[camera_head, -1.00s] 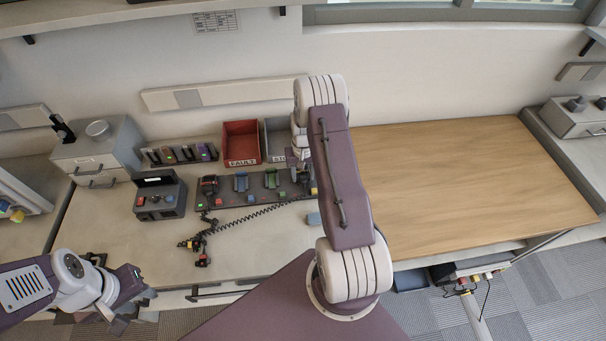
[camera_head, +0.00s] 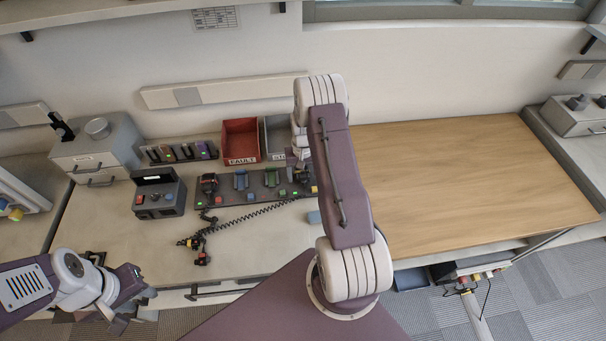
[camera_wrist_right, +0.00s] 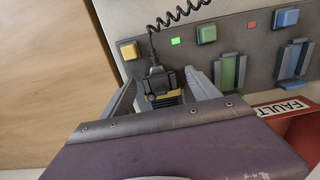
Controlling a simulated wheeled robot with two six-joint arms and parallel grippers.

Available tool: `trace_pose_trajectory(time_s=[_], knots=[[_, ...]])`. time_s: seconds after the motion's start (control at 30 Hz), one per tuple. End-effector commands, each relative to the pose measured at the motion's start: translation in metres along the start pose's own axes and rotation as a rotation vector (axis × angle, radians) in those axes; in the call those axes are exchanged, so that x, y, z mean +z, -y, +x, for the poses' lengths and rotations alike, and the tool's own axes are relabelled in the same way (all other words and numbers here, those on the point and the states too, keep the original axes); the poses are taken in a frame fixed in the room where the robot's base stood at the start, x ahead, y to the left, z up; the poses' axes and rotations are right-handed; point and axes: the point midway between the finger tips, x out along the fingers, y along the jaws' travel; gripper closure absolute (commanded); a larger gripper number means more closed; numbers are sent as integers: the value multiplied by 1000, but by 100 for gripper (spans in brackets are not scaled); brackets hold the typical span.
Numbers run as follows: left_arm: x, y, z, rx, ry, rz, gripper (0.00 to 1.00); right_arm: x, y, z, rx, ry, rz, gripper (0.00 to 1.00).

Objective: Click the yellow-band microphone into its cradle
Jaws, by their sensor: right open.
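The yellow-band microphone (camera_wrist_right: 160,84) is a dark block with a yellow stripe and a coiled cord, at the last cradle position on the dark panel (camera_head: 228,196). In the right wrist view it sits between the fingers of my right gripper (camera_wrist_right: 165,98), which are open on both sides of it. Its own cradle is hidden beneath it, and I cannot tell how fully it is seated. In the head view my right arm covers most of this spot. My left gripper (camera_head: 132,298) hangs off the bench's front left, empty; its jaw opening is unclear.
The green cradle (camera_wrist_right: 229,75) and blue cradle (camera_wrist_right: 292,61) stand empty beside the microphone. The red FAULT bin (camera_head: 241,141) is behind the panel. A coiled cord (camera_head: 250,214) runs across the bench to dark pieces (camera_head: 191,242). The wooden top at right (camera_head: 460,180) is clear.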

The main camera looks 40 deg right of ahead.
Motion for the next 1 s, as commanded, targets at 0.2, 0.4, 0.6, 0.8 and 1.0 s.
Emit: trace_pose_trajectory(time_s=[0.2,0.4,0.6,0.8,1.0], knots=[[0,0,3,0,0,0,64,-1,0,-16,0,-4,0,30],[1,0,9,0,0,0,64,-1,0,-61,0,-5,0,30],[1,0,11,0,0,0,64,0,0,-88,0,-2,0,30],[1,0,11,0,0,0,64,0,0,-91,0,1,0,30],[1,0,11,0,0,0,64,0,0,-91,0,0,0,30]])
